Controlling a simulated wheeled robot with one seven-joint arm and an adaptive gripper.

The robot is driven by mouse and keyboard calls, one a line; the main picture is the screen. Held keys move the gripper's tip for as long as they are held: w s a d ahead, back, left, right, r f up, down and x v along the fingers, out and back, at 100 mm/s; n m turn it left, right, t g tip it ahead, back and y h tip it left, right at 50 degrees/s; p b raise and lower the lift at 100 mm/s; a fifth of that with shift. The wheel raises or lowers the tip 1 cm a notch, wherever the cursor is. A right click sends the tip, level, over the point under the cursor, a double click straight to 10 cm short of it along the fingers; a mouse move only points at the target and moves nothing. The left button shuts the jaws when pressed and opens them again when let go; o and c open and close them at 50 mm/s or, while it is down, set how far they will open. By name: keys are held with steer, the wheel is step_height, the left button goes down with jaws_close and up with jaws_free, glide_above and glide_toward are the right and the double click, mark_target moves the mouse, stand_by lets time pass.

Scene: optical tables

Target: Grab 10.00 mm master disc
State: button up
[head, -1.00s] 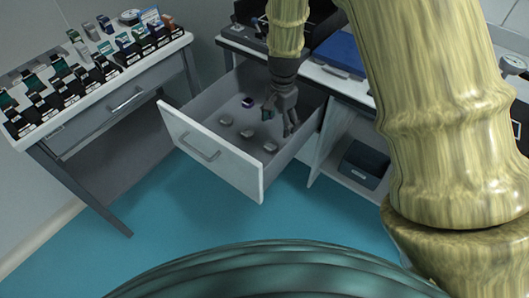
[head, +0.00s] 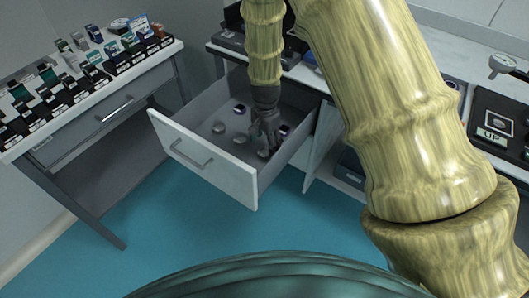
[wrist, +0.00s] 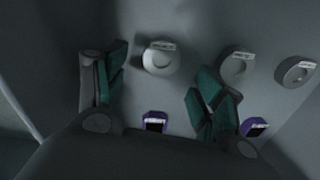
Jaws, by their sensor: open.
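Three pale grey discs with small labels lie in a row in the open drawer (head: 203,185). In the wrist view they are a left disc (wrist: 161,61), a middle disc (wrist: 237,69) and a right disc (wrist: 296,74). The labels are too small to read, so I cannot tell which one is 10.00 mm. In the head view, my gripper (head: 264,143) is down in the drawer by the disc nearest the front right (head: 262,154). In the wrist view, its teal-padded fingers are apart, with the left disc showing between them and nothing held.
Two purple-edged dark pieces, a left one (wrist: 154,121) and a right one (wrist: 254,127), also lie in the drawer. A side table (head: 95,100) with many labelled small items stands at the left. Blue floor is clear in front.

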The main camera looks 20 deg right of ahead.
mark_target(265, 150)
step_height(265, 150, down, 4)
steer(key=shift+r, duration=0.15)
steer(key=c, duration=1.3)
steer(key=shift+r, duration=0.1)
